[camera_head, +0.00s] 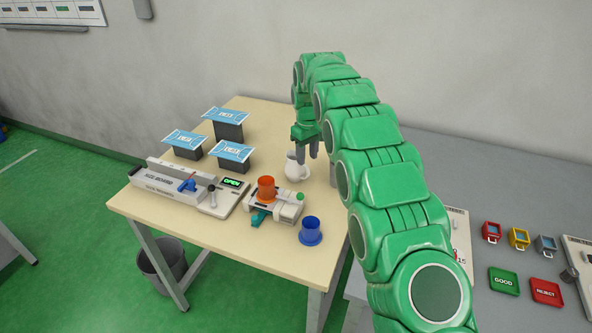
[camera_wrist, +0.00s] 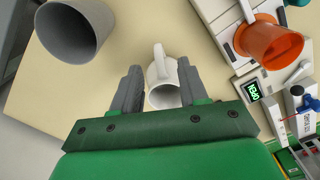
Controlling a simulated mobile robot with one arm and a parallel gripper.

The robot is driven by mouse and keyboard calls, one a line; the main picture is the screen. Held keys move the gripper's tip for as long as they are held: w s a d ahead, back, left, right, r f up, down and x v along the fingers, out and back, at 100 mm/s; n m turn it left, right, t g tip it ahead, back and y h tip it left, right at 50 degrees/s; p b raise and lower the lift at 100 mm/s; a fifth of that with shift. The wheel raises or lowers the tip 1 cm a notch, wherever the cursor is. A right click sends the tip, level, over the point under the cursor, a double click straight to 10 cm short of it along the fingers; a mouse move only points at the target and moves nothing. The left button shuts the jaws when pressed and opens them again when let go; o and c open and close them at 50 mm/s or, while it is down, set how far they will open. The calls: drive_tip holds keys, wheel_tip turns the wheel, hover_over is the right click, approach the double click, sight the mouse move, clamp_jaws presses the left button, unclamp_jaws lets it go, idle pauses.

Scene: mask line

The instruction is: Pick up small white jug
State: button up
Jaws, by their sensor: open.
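The small white jug (camera_head: 297,166) stands on the wooden table (camera_head: 215,233), right of the middle. In the wrist view the jug (camera_wrist: 161,80) lies between and just beyond the fingertips, its handle pointing away from the gripper. My gripper (camera_head: 312,150) points down above the jug at the back right of the table. In the wrist view my gripper (camera_wrist: 158,75) is open, with one finger on each side of the jug. I cannot tell whether a finger touches it.
A grey cup (camera_wrist: 72,32) stands near the jug. An orange cup (camera_head: 266,187) sits on a white device (camera_head: 289,211), with a blue cup (camera_head: 311,230) in front. Blue-topped boxes (camera_head: 229,124) stand at the back left. A grey bench (camera_head: 470,160) adjoins on the right.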

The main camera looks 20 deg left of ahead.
sight(306, 167)
drive_tip(key=shift+a+f, duration=0.2)
drive_tip(key=shift+f, duration=0.2)
drive_tip(key=shift+w+f, duration=0.15)
drive_tip(key=shift+f, duration=3.5)
clamp_jaws()
